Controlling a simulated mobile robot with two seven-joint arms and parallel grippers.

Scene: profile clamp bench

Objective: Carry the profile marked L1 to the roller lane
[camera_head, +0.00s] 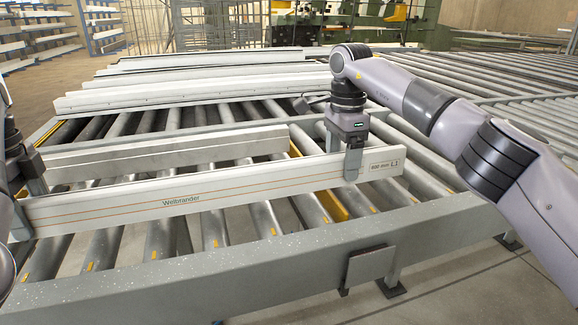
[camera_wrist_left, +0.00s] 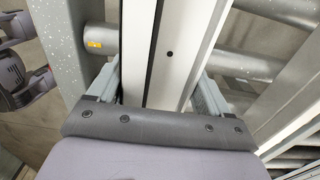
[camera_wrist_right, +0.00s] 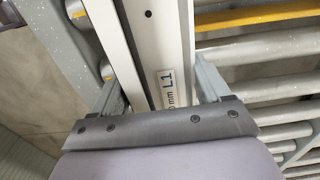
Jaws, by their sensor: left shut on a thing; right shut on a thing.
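The long white profile (camera_head: 215,195) with orange lines and "Weltrander" lettering stands on edge across the rollers in the head view. A label reading L1 (camera_wrist_right: 168,82) shows on it in the right wrist view. My left gripper (camera_head: 24,205) is shut on the profile's left end, partly cut off by the picture edge. My right gripper (camera_head: 353,160) is shut on it near the right end. Both wrist views show the fingers on either side of the profile. I cannot tell whether its lower edge touches the rollers.
A shorter grey profile (camera_head: 165,152) lies on the rollers just behind. Several long profiles (camera_head: 190,88) lie farther back. A grey frame rail (camera_head: 250,262) runs along the front, with a small plate (camera_head: 370,265) on it. More roller conveyor (camera_head: 500,75) extends to the back right.

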